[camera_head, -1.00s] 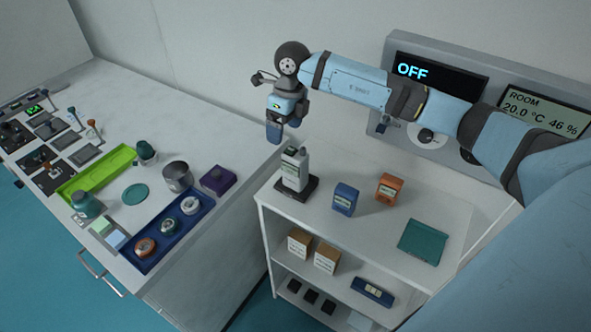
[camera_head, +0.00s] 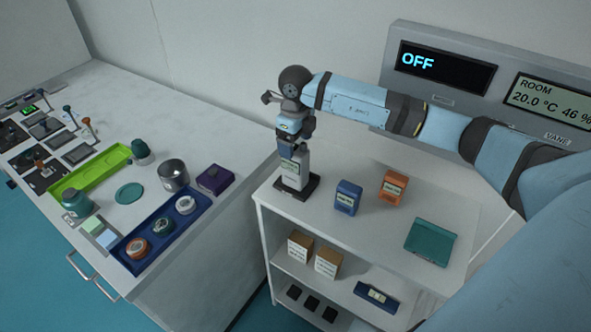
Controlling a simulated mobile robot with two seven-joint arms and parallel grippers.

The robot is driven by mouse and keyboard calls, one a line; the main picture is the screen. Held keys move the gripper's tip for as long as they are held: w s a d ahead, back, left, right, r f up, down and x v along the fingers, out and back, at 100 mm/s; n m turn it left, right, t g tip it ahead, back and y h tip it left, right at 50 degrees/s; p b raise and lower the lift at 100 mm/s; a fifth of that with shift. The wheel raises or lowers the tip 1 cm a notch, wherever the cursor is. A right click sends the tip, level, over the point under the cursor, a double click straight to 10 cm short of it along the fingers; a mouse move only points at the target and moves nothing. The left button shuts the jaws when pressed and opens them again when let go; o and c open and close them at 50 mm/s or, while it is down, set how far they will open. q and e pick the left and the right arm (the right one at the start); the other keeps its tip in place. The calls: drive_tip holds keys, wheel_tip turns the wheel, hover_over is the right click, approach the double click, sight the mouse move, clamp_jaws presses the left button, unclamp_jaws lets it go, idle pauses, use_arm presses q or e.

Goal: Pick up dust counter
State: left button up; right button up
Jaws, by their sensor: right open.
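The dust counter seems to be the light grey upright instrument (camera_head: 295,172) with a small screen, standing on a dark base (camera_head: 308,190) at the left end of the shelf unit's top. My right gripper (camera_head: 288,152) is directly above it, pointing down, its fingers at the instrument's upper part. The jaws are open; the picture does not show clearly whether they touch it. The gripper hides the instrument's top. My left gripper is not in view.
A blue box (camera_head: 347,197) and an orange box (camera_head: 392,187) stand right of the instrument. A teal flat item (camera_head: 431,242) lies further right. The bench at left holds a blue tray (camera_head: 128,262), a metal cup (camera_head: 173,175) and a purple box (camera_head: 215,179).

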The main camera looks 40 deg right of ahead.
sight(295, 147)
wheel_tip(295, 147, down, 3)
drive_tip(key=shift+s+a+f+b, duration=0.1)
drive_tip(key=shift+f+b, duration=0.1)
drive_tip(key=shift+b, duration=0.35)
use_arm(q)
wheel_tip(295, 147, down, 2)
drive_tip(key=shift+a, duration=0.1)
use_arm(e)
drive_tip(key=shift+r, duration=0.1)
drive_tip(key=c, duration=0.7)
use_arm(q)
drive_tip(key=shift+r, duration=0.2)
use_arm(e)
clamp_jaws()
